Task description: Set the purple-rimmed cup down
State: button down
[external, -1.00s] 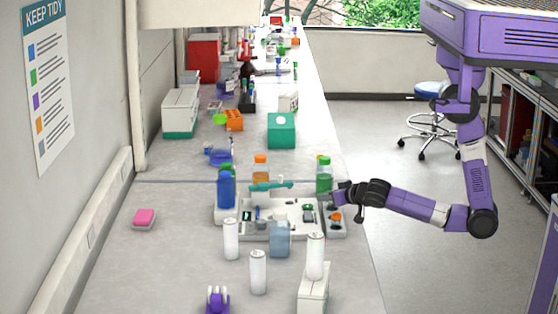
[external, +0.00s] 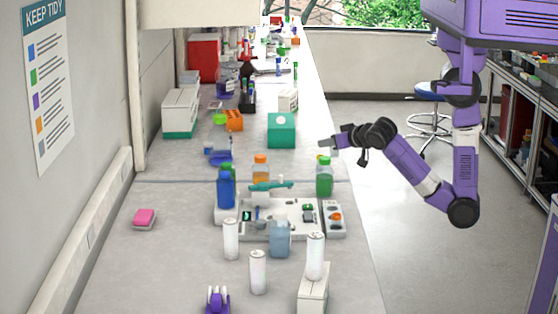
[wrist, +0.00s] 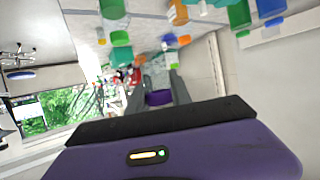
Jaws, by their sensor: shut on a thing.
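My gripper (external: 333,145) is over the right edge of the bench, beyond the green bottle and right of the teal box, in the external view. In the wrist view my gripper (wrist: 158,92) is shut on the purple-rimmed cup, whose purple band (wrist: 158,98) shows between the two grey fingers. The rest of the cup is mostly hidden by the fingers or too clear to make out. In the external view the cup is too small to tell apart from the fingertips.
A green bottle (external: 324,178) stands near my gripper on the bench. A teal box (external: 281,131) is to the left. A white instrument (external: 290,222), an orange bottle (external: 261,170) and white cylinders (external: 258,272) stand nearer the camera. Bare bench lies around the teal box.

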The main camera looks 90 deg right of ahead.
jog(key=shift+r, duration=0.1)
jog(key=w+a+f+n+t+y+b, duration=0.1)
jog(key=w+a+n+t+y+b, duration=0.1)
jog(key=a, duration=0.6)
jog(key=w+a+f+n+t+y+b, duration=0.2)
jog(key=w+a+n+y, duration=0.3)
jog(key=w+a, duration=0.2)
jog(key=w+a+f+n+t+y+b, duration=0.1)
jog(key=w+a+n+y+b, duration=0.2)
jog(key=a, duration=0.7)
jog(key=shift+w+a+f+n+t+y, duration=0.3)
jog(key=shift+w+f+n+t+y, duration=0.1)
jog(key=shift+w, duration=0.3)
